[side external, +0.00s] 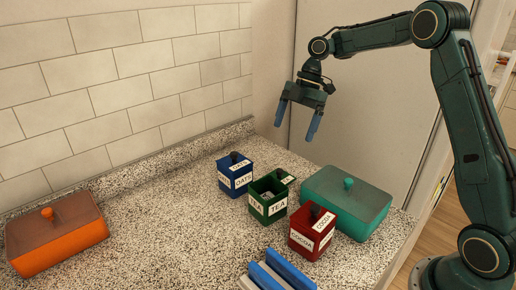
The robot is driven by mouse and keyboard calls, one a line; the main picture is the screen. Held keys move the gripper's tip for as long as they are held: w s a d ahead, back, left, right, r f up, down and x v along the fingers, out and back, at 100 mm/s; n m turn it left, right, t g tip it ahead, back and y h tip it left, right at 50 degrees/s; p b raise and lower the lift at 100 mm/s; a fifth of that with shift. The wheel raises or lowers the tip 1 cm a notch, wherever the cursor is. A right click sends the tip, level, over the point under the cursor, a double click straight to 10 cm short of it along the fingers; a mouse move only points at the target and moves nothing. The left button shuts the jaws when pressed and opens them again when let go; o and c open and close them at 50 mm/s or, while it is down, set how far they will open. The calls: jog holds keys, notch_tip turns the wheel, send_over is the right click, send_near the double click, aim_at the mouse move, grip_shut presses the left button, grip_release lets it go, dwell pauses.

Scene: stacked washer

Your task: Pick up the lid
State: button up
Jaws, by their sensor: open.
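Two lidded boxes stand on the speckled counter. The orange box (62,256) at the far left has a brownish lid (75,224) with an orange knob (47,213). The teal box (340,219) at the right has a teal lid (362,190) with a round teal knob (348,184). Both lids sit on their boxes. My gripper (297,124) is open and empty, with its blue fingers pointing down. It hangs in the air above the back of the counter, up and to the left of the teal box in the picture, touching nothing.
Blue OATS (236,182), green TEA (268,209) and red COCOA (301,242) canisters stand in a row left of the teal box. Blue-and-white bars (284,270) lie at the front edge. The counter (150,220) is clear between the orange box and canisters. A tiled wall (120,80) rises behind.

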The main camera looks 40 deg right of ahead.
aim_at(280, 170)
jog(key=shift+f, duration=0.1)
jog(key=shift+x, duration=4.3)
jog(key=shift+x, duration=2.6)
jog(key=shift+a, duration=0.1)
jog(key=c, duration=1.1)
jog(key=shift+o, duration=0.2)
